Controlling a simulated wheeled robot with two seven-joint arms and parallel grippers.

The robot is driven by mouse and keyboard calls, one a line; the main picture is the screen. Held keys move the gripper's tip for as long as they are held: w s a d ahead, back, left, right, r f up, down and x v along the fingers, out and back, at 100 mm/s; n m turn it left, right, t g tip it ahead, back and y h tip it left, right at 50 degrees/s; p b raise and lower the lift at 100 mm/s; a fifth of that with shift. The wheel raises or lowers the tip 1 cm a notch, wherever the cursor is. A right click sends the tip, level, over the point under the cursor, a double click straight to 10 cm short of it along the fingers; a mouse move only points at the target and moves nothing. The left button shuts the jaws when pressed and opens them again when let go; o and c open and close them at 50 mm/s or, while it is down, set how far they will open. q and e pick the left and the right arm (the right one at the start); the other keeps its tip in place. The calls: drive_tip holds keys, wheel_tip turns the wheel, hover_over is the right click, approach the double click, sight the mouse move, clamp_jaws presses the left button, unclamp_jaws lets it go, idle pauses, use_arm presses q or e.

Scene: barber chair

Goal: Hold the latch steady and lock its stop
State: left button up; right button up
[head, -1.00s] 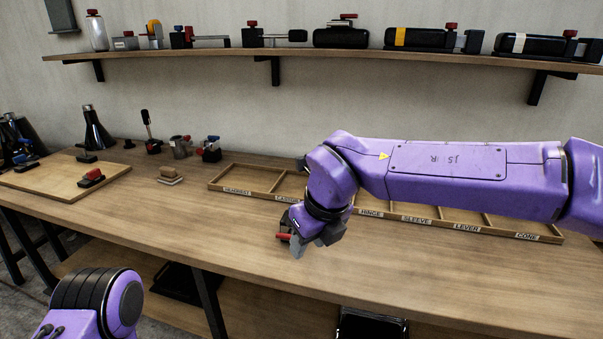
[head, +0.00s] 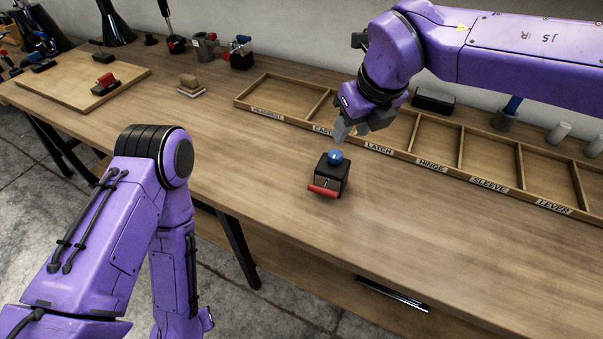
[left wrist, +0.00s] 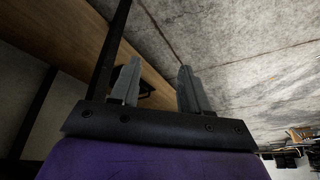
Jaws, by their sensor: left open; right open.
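The latch (head: 331,175) is a small black block with a blue knob on top and a red bar along its front lower edge. It stands on the bare tabletop in front of the labelled tray. My right gripper (head: 340,138) is just above and behind it, open and apart from it, with nothing between its fingers. In the head view my left arm hangs at the lower left and its gripper is out of sight. In the left wrist view my left gripper (left wrist: 155,90) is open and empty, below the table edge, with floor and table frame beyond.
A wooden tray (head: 406,154) with labelled compartments runs along the back right. A wooden board (head: 60,88) with a red-topped device (head: 104,84) lies at the left. Small stacked blocks (head: 190,85) stand between them. The tabletop around the latch is clear.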

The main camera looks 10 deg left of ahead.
sight(332, 176)
use_arm(q)
drive_tip(key=w+d+r+m+t+h, duration=0.45)
drive_tip(key=w+d+r+h, duration=0.35)
drive_tip(key=w+d, duration=0.3)
drive_tip(key=d+r+m+g+h, duration=0.1)
drive_tip(key=d+r+m+h, duration=0.35)
drive_tip(key=r, duration=0.45)
drive_tip(key=d+r+m+g+h, duration=0.2)
drive_tip(key=d+r+m+h, duration=0.3)
drive_tip(key=r, duration=0.3)
drive_tip(key=w+r+n+t, duration=0.3)
drive_tip(key=w+r+n, duration=0.15)
drive_tip(key=n, duration=1.05)
drive_tip(key=shift+g, duration=0.25)
drive_tip(key=x, duration=0.7)
drive_tip(key=f+x, duration=0.1)
drive_tip(key=x, duration=0.2)
drive_tip(key=shift+w+a, duration=0.1)
drive_tip(key=shift+w, duration=0.3)
clamp_jaws()
drive_tip(key=shift+s, duration=0.15)
